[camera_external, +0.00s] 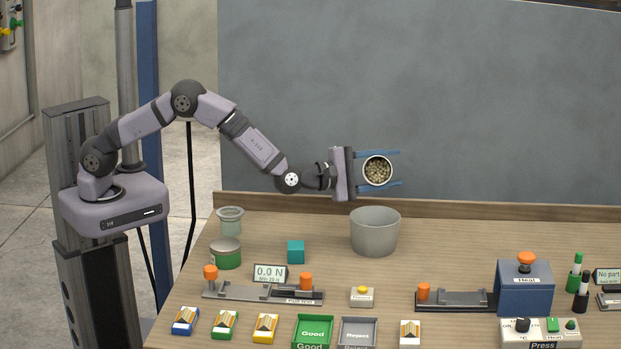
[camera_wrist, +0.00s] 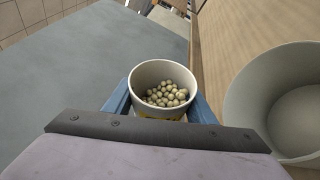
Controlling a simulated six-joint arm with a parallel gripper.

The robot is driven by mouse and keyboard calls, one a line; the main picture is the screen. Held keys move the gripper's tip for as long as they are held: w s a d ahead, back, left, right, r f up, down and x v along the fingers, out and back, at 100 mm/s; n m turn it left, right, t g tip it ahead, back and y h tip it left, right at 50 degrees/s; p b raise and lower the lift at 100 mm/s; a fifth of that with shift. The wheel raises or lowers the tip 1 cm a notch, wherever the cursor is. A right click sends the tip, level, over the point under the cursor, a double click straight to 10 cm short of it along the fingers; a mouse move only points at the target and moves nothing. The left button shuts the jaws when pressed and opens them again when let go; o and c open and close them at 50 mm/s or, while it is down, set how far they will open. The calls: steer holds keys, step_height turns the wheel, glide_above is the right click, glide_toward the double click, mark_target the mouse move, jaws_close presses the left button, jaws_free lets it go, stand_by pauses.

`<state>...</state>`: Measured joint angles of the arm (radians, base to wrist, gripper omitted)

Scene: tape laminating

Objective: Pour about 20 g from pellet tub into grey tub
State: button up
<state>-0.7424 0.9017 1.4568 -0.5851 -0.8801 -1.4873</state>
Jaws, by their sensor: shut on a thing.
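The pellet tub (camera_external: 377,158) is a small white tub holding several pale round pellets (camera_external: 377,171). My gripper (camera_external: 392,169) is shut on it, with a blue finger on each side. The tub is held in the air above the grey tub (camera_external: 375,232), and its mouth is tipped toward the external camera. In the wrist view the pellet tub (camera_wrist: 163,70) shows its pellets (camera_wrist: 166,95) inside, below the rim. The grey tub stands upright on the table. In the wrist view the grey tub (camera_wrist: 262,90) is at the right, and its visible inside looks empty.
A glass jar (camera_external: 230,221), a green-banded tin (camera_external: 225,253) and a teal cube (camera_external: 296,251) stand left of the grey tub. The table's back ledge (camera_external: 480,208) runs behind.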

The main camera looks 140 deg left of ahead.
steer(key=shift+w+d+r+m+t+y+b, duration=0.3)
steer(key=shift+w+d+r+m+y+b, duration=0.15)
steer(key=shift+w+d+m+b, duration=0.4)
stand_by(1.8)
steer(key=shift+w+d+r+m+t+y+b, duration=0.1)
steer(key=shift+d+r+m+t+y+b, duration=0.15)
steer(key=shift+m+b, duration=0.75)
steer(key=shift+w+r+m+t+y+b, duration=0.15)
steer(key=shift+r+m+b, duration=0.15)
steer(key=shift+m+b, duration=0.65)
stand_by(2.7)
steer(key=shift+s+a+r+n+p, duration=0.15)
steer(key=shift+r+n+p, duration=0.1)
steer(key=shift+n+p, duration=0.4)
steer(key=shift+s+a+n+g+h+p, duration=0.15)
steer(key=shift+n+g+h+p, duration=0.2)
steer(key=shift+n+p, duration=0.5)
steer(key=shift+s+a+f+n+g+h+p, duration=0.15)
steer(key=shift+s+a+f+n+g+p, duration=0.1)
steer(key=shift+f+n+p, duration=0.25)
steer(key=shift+s+a+f+n+g+h+p, duration=0.15)
steer(key=shift+s+f+n+p, duration=0.2)
steer(key=shift+p, duration=0.2)
steer(key=shift+w+a+f, duration=0.1)
steer(key=shift+f, duration=0.1)
